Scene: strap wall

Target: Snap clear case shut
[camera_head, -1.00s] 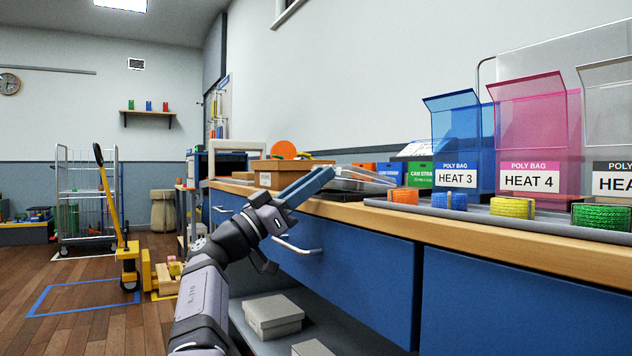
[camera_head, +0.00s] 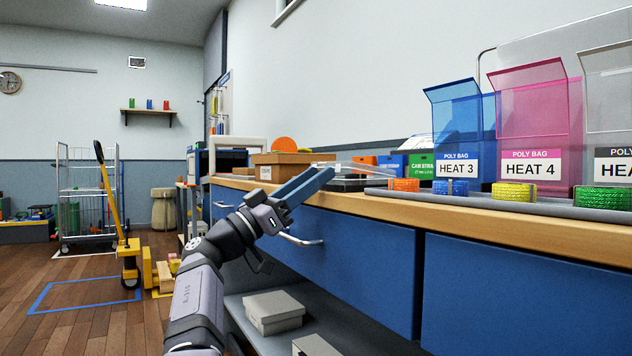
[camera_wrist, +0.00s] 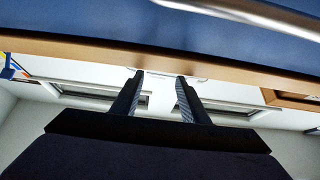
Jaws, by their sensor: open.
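The clear case (camera_head: 362,184) lies on the wooden counter near its front edge, in the head view. A thin see-through panel, which looks like its lid (camera_head: 352,166), slants above the dark lower part, so the case looks partly open. My gripper (camera_head: 326,173) is at the counter's front edge, just left of the case in the picture, and hides part of it. In the wrist view my gripper (camera_wrist: 160,76) has its two fingers apart with nothing seen held between them. A pale thin edge shows beyond the fingertips; I cannot tell what it is. Contact with the case cannot be told.
A cardboard box (camera_head: 284,166) stands behind my gripper. Strap rolls (camera_head: 516,192) and coloured poly bag holders (camera_head: 530,130) stand on a tray to the right. A blue drawer front (camera_head: 360,262) with a bar handle (camera_head: 300,240) lies below the counter edge.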

